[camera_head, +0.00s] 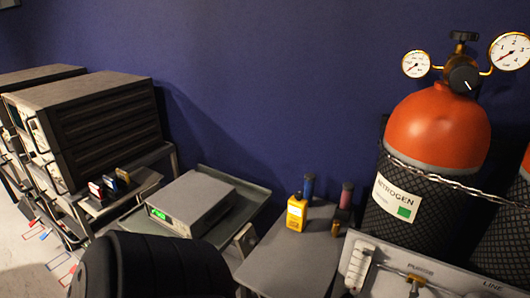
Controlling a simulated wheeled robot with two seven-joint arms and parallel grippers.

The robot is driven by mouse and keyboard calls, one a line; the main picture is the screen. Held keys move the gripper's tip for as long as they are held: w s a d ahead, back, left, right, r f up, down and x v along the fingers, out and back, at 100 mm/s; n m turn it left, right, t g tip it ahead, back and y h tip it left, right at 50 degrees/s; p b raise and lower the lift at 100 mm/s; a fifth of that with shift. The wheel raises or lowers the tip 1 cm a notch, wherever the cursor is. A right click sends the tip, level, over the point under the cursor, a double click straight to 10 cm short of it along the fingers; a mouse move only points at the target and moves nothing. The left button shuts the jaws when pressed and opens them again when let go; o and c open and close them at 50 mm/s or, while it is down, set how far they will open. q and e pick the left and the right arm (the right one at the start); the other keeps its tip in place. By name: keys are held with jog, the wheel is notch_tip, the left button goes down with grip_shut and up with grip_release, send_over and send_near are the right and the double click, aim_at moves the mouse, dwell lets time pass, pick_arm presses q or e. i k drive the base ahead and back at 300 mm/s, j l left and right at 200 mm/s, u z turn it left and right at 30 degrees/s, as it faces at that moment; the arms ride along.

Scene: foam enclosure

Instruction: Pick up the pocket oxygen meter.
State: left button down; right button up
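A small yellow handheld device (296,212) with a dark top stands upright on a grey side table (285,262), near its left edge. It looks like the pocket oxygen meter. Its label is too small to read. A dark blue cylinder (308,187) stands just behind it. A dark item with a pinkish top (346,196) and a small brownish piece (336,229) are to its right. Neither of my grippers is in view, and nothing is touching the yellow device.
A large orange-topped nitrogen cylinder (435,128) with gauges stands chained at right, behind a purge panel (385,270). A grey instrument box (192,202) with a green display sits left on a cart. A black rounded, ribbed shape (150,268) fills the bottom left. Stacked equipment is at far left.

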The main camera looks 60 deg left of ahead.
aim_at(296, 210)
jog(key=u, duration=1.6)
